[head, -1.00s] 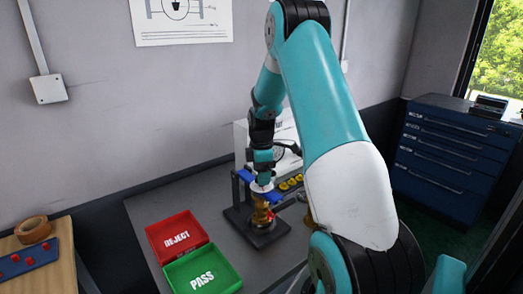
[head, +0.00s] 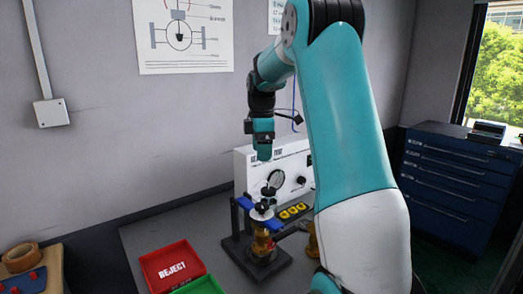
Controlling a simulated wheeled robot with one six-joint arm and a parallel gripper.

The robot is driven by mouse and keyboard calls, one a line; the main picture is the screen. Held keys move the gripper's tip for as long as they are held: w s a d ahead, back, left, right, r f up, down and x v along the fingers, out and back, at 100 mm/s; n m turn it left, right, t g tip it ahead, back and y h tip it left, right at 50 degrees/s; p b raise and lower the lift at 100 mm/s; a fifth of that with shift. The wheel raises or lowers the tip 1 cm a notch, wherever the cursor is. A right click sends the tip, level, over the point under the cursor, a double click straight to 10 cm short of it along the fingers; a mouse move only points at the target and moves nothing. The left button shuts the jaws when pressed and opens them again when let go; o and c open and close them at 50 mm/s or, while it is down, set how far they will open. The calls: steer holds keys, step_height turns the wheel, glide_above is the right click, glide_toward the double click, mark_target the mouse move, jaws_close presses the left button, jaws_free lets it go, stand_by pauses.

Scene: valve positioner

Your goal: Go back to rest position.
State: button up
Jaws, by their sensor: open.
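My gripper (head: 264,153) hangs from my teal arm above the bench, pointing down, with clear air between it and the valve fixture. It is open, and I see nothing held in it. The valve (head: 262,240), a brass body with a dark top, stands upright in a black stand (head: 238,246) with blue clamps at its top. A white test panel (head: 242,172) with a round gauge and a black knob stands behind it. My arm hides the right part of the panel and bench.
A red REJECT tray (head: 152,266) and a green PASS tray (head: 207,287) lie at the front left of the grey bench (head: 205,222). A blue drawer cabinet (head: 455,180) stands at the right. A wooden table with tape (head: 20,257) is at the left.

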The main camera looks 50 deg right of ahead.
stand_by(0.4)
steer(key=s+a+t+y, duration=0.1)
steer(key=s+a, duration=0.2)
steer(key=a, duration=2.2)
steer(key=s+a+f+m+g+y, duration=0.1)
steer(key=s+a+f+m+y, duration=0.1)
steer(key=s+a, duration=1.5)
steer(key=shift+s+m+y, duration=0.25)
steer(key=shift+m+y, duration=0.15)
steer(key=shift+y, duration=0.2)
